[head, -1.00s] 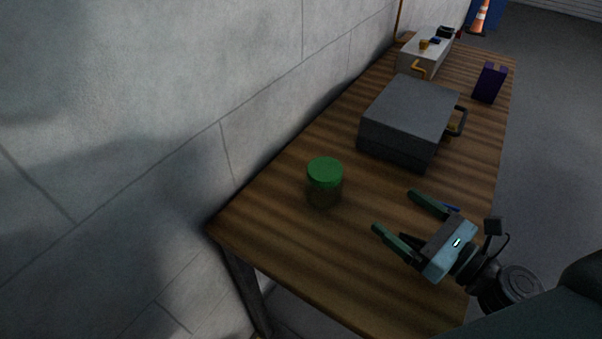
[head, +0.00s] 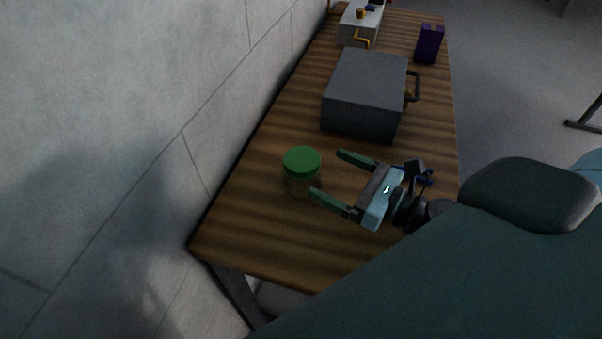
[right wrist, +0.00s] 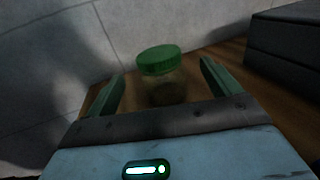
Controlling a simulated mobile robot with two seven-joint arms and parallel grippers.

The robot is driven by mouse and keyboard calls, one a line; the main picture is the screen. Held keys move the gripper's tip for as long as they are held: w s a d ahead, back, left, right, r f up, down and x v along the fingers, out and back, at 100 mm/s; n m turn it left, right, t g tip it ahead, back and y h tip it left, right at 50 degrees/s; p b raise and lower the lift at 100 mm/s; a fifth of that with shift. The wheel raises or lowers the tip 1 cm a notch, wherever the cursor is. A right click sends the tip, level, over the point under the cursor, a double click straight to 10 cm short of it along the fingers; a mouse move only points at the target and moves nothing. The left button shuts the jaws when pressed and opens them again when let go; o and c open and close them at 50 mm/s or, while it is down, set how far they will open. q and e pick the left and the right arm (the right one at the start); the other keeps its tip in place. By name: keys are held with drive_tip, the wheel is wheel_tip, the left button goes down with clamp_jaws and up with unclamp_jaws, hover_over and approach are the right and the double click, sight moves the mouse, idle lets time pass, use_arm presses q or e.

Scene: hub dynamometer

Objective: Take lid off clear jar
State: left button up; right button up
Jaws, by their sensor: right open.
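The clear jar (head: 301,185) stands upright on the wooden table, with its green lid (head: 302,160) on top. My right gripper (head: 334,174) is open and empty, just to the right of the jar, its two fingers pointing toward it. In the right wrist view the jar (right wrist: 166,90) and its lid (right wrist: 159,60) show ahead, between the two open fingers (right wrist: 163,90). I cannot tell exactly how far the fingertips are from the jar. My left gripper is not in view.
A dark grey case (head: 366,88) with a handle sits behind the jar on the wooden table (head: 262,235). A light grey box (head: 360,25) and a purple object (head: 429,43) stand farther back. A blue object (head: 424,181) is partly hidden by my gripper. The wall runs along the left.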

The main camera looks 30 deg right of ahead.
sight(318, 169)
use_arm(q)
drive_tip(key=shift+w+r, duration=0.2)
use_arm(e)
drive_tip(key=shift+x, duration=0.85)
drive_tip(key=shift+p+x, duration=0.6)
drive_tip(key=shift+x, duration=1.6)
drive_tip(key=shift+w+a+f, duration=0.1)
drive_tip(key=shift+w+a, duration=0.15)
drive_tip(key=shift+w, duration=0.05)
drive_tip(key=c, duration=1.2)
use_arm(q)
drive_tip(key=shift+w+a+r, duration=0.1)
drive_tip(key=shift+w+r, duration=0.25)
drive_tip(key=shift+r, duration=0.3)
